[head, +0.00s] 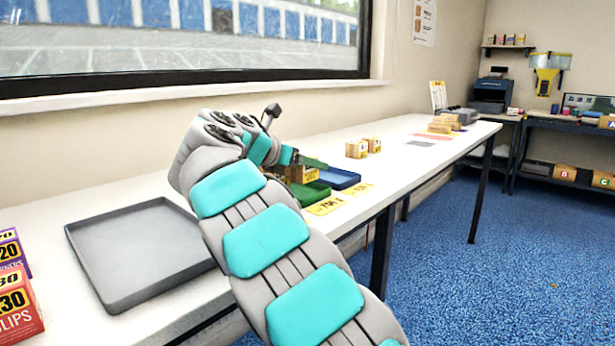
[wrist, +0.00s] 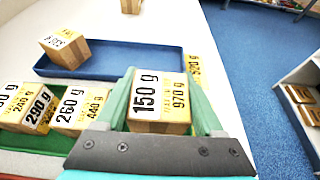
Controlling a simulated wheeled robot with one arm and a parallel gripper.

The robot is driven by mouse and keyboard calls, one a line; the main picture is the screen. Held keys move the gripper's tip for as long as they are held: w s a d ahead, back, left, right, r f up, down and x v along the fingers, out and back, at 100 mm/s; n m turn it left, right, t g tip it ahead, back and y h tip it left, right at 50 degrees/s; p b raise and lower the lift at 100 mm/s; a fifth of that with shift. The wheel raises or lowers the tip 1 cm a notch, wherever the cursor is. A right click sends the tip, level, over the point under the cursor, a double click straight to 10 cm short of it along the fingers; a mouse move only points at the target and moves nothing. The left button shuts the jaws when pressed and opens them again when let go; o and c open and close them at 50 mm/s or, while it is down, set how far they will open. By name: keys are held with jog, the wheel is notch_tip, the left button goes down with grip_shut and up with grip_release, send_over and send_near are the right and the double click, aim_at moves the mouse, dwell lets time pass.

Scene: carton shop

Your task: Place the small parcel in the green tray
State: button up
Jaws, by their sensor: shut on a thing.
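My gripper (wrist: 161,84) is shut on a small brown parcel (wrist: 159,103) with a white and yellow label reading 150 g and 970 g. The green tray (wrist: 35,141) lies at the lower left of the wrist view, with several labelled parcels (wrist: 68,103) in it, among them 290 g and 260 g. The held parcel is to the right of these; its height over the tray is unclear. In the head view the green tray (head: 314,193) shows beside my gripper (head: 303,161), partly hidden by my arm.
A blue tray (head: 338,178) adjoins the green one. A parcel (wrist: 65,49) is at its left end. Two parcels (head: 357,148) stand farther along the white table. A grey tray (head: 140,250) lies near left. Yellow label cards (head: 325,206) line the front edge.

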aim_at(307, 177)
jog(key=shift+f+b, duration=0.45)
jog(key=shift+f, duration=1.3)
jog(key=o, duration=1.5)
jog(key=shift+f, duration=0.2)
jog(key=shift+r, duration=0.1)
jog(key=p+v, duration=0.1)
jog(key=v, duration=1.1)
jog(key=shift+r, duration=0.2)
